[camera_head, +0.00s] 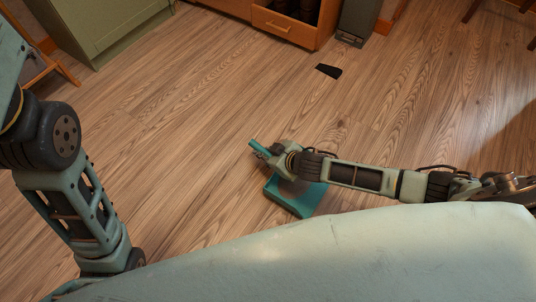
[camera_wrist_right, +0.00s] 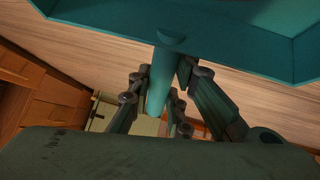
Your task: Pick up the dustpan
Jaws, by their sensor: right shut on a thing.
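The teal dustpan (camera_head: 294,200) shows in the head view in front of my body, with its handle end (camera_head: 257,146) pointing to the upper left. My right gripper (camera_head: 265,153) is shut on the handle. In the right wrist view, the handle (camera_wrist_right: 161,80) runs between the fingers (camera_wrist_right: 158,100) and the wide pan (camera_wrist_right: 230,28) spans the top. My right arm hides part of the dustpan in the head view. I cannot tell whether the pan touches the floor. My left arm shows at the left of the head view, but its gripper is not in view.
A small black object (camera_head: 329,70) lies on the wood floor (camera_head: 190,130). A green cabinet (camera_head: 105,25), a wooden drawer unit (camera_head: 285,24) and a grey bin (camera_head: 357,20) stand along the back. The floor between them and the dustpan is mostly clear.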

